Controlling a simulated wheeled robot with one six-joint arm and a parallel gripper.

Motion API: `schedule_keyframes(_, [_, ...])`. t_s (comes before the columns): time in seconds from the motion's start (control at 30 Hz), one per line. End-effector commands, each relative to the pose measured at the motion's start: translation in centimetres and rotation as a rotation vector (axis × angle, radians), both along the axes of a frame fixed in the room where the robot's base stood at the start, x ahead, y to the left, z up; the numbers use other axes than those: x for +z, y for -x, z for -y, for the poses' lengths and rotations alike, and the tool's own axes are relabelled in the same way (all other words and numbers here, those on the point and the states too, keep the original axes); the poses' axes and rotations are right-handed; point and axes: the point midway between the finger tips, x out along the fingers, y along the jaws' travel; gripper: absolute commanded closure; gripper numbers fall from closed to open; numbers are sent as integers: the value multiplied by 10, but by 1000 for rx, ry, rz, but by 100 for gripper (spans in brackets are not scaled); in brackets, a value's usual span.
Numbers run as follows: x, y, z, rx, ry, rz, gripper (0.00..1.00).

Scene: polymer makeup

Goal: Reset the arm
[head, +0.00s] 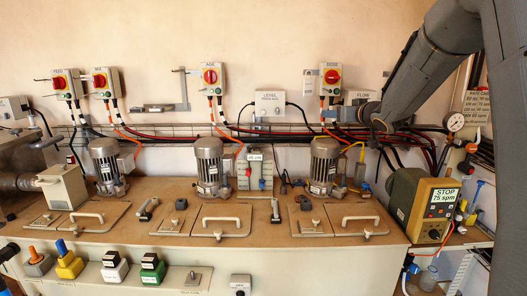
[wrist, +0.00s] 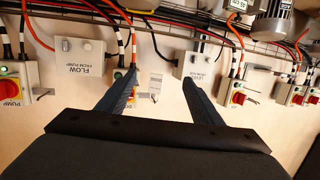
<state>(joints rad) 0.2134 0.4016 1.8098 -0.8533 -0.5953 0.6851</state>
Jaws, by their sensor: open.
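My arm (head: 425,65) reaches in from the upper right in the head view, bent at the elbow, with its wrist in front of the back wall. My gripper (head: 330,113) points left there, small and partly merged with the wall fittings. In the wrist view my gripper (wrist: 162,70) shows two dark fingers spread apart with nothing between them. The wall and its boxes appear upside down in that view. The fingers overlap the wall in the picture; I cannot tell how far off it they are.
Switch boxes with red knobs (head: 210,76) and a level box (head: 269,103) hang on the wall above cables. Motors (head: 325,165) stand on the bench among handled lids (head: 220,220). A pump unit reading "STOP 75 rpm" (head: 435,208) stands right. Free air lies above the bench.

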Motion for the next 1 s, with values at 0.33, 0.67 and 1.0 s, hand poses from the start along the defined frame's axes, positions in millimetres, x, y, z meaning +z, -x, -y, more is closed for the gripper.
schedule_keyframes(0.33, [-132,124,-3,-223,91,-425,40])
schedule_keyframes(0.67, [-245,317,-34,-251,154,-935,40])
schedule_keyframes(1.0, [-284,440,-62,-189,158,-1225,40])
